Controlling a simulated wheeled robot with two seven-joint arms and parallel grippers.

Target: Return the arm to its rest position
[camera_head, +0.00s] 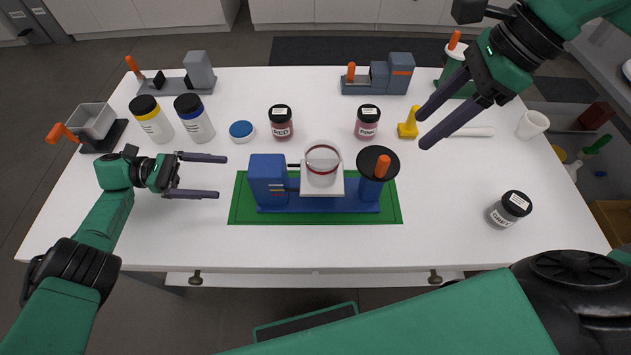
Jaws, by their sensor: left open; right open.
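My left gripper (209,175) is open and empty over the left part of the white table, left of the green mat. My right gripper (422,130) is open, with its two dark fingers apart. It hangs at the upper right, in front of the yellow tool in the picture, and holds nothing. My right arm comes in from the top right corner, and a large green arm link of mine fills the lower right. The white table (320,245) lies under both grippers.
Two bottles (195,118) stand behind my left gripper. The front left is clear.

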